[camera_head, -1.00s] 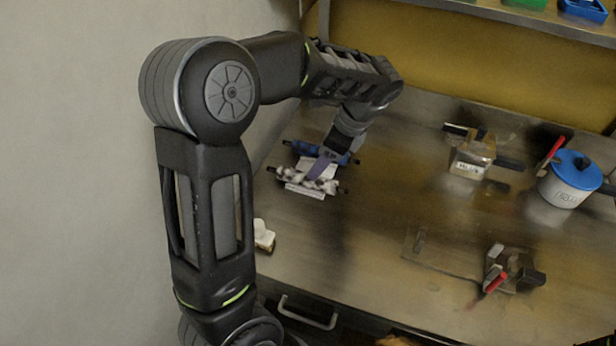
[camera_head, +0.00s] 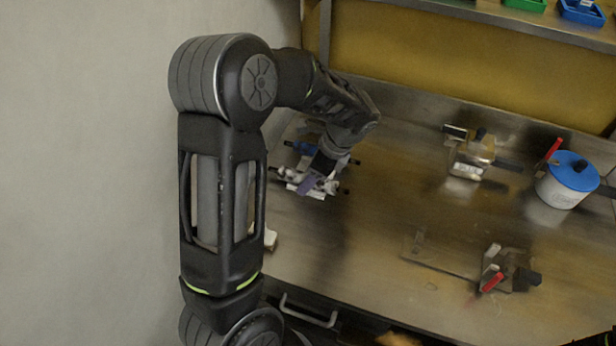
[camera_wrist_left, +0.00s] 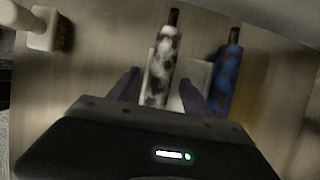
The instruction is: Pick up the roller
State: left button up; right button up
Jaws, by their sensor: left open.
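A white roller with dark mottling (camera_head: 291,177) lies on a pale rest on the steel worktop, below my left arm. It also shows in the left wrist view (camera_wrist_left: 162,62), with a dark handle end. A blue mottled roller (camera_wrist_left: 229,75) lies beside it and is partly hidden by my arm in the head view (camera_head: 303,147). My left gripper (camera_head: 318,182) is open over the white roller. In the left wrist view its purple fingers (camera_wrist_left: 159,78) stand on either side of this roller. Contact cannot be told.
A white pot with a blue lid (camera_head: 568,180) stands at the right. A metal box-like device (camera_head: 472,155) and a clamp-like device with a red handle (camera_head: 508,270) stand on the worktop. A pale brush-like object (camera_wrist_left: 47,30) lies near the rollers. The middle worktop is clear.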

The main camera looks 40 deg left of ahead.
pick_arm(q)
jog(key=shift+c, duration=0.6)
grip_shut()
dwell(0.4)
